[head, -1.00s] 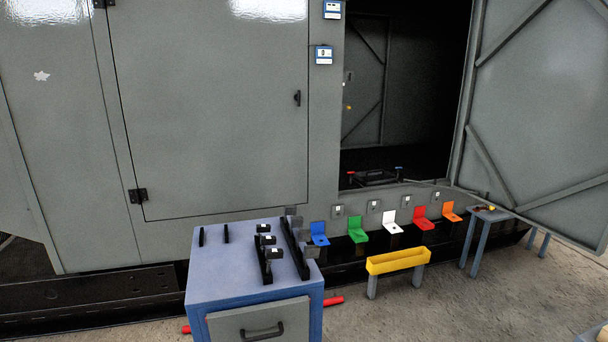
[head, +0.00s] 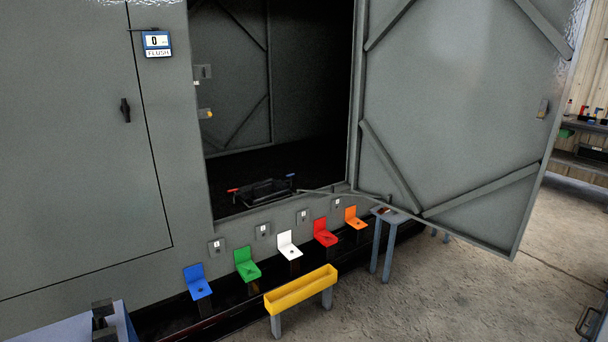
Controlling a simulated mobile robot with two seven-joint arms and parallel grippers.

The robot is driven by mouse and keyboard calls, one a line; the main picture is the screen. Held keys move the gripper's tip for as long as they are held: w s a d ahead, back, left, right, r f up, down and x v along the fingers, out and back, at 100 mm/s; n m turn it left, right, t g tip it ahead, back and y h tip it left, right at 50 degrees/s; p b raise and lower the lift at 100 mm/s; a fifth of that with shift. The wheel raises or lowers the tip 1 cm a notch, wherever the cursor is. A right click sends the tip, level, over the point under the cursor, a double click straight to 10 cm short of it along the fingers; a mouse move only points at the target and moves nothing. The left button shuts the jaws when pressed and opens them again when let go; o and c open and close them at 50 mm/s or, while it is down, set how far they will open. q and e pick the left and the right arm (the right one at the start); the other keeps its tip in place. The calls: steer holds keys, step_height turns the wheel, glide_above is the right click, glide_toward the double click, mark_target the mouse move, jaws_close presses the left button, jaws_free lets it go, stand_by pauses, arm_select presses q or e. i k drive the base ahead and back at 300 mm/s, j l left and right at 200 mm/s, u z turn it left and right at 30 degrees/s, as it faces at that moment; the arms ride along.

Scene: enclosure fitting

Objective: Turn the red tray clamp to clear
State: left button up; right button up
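A dark tray (head: 265,193) sits on the floor of the open enclosure, just inside the doorway. A small red clamp handle (head: 233,190) lies at the tray's left end, and a small blue one (head: 290,176) is at its right end. The red handle looks roughly level, but it is too small to tell its exact turn. Neither of my grippers shows in the head view.
The open door (head: 455,110) stands to the right of the doorway. Blue, green, white, red (head: 325,232) and orange brackets line the base below. A yellow trough (head: 300,290), small table (head: 390,215) and blue cart (head: 70,328) stand in front.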

mark_target(232, 191)
steer(key=i+l, duration=0.1)
steer(key=i, duration=0.85)
steer(key=i+l+z, duration=0.1)
steer(key=i, duration=0.85)
steer(key=i+j, duration=0.15)
steer(key=i, duration=0.3)
steer(key=i+j, duration=0.1)
steer(key=i, duration=0.35)
steer(key=i+j+z, duration=0.1)
steer(key=i, duration=0.35)
